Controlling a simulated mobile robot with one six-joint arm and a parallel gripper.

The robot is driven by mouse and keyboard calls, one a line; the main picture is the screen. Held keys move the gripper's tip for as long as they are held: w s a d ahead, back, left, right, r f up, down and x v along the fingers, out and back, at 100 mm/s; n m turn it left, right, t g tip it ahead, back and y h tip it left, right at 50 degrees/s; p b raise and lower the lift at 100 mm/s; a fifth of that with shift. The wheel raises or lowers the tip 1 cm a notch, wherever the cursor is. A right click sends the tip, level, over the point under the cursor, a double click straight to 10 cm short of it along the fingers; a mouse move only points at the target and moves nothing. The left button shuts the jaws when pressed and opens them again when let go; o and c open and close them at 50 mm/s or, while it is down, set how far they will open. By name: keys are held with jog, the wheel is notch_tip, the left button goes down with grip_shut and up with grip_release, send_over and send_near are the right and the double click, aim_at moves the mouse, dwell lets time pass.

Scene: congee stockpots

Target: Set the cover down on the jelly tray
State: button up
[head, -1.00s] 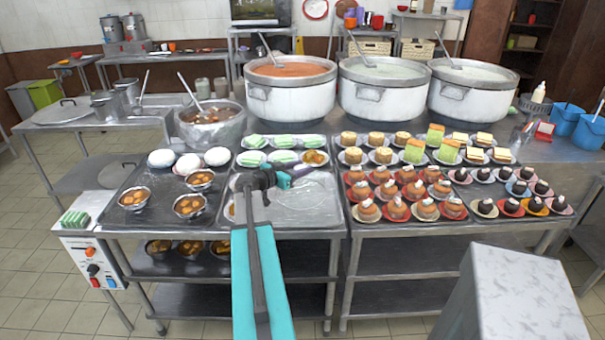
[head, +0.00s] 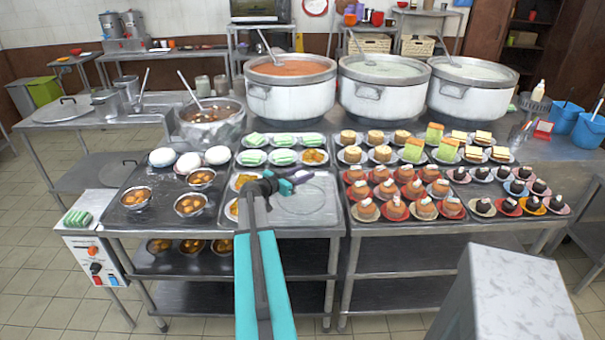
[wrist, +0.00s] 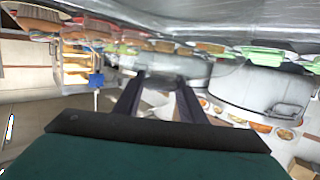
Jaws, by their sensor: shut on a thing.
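My gripper (head: 290,184) is over the middle of the front counter, its jaws shut at the near-transparent cover (head: 305,208). The cover is a pale, glossy, square sheet with a faint round shape in it. It lies flat over or just above the shallow metal tray (head: 338,212); I cannot tell whether they touch. No jelly can be made out under it. In the wrist view the dark fingers (wrist: 158,98) show, but what is between them is unclear.
Plates of orange food (head: 243,182) sit close on the left, and green pastries (head: 283,157) behind. Orange-topped cakes (head: 395,208) crowd the right. Large stockpots (head: 290,95) stand behind. A pale box-like block (head: 515,295) is at front right.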

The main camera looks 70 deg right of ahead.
jog(key=o, duration=1.1)
jog(key=shift+o, duration=0.2)
jog(key=shift+r, duration=0.15)
jog(key=shift+w+a, duration=0.15)
jog(key=shift+a, duration=0.2)
jog(key=b+v, duration=0.4)
jog(key=v, duration=0.7)
jog(key=shift+a, duration=0.1)
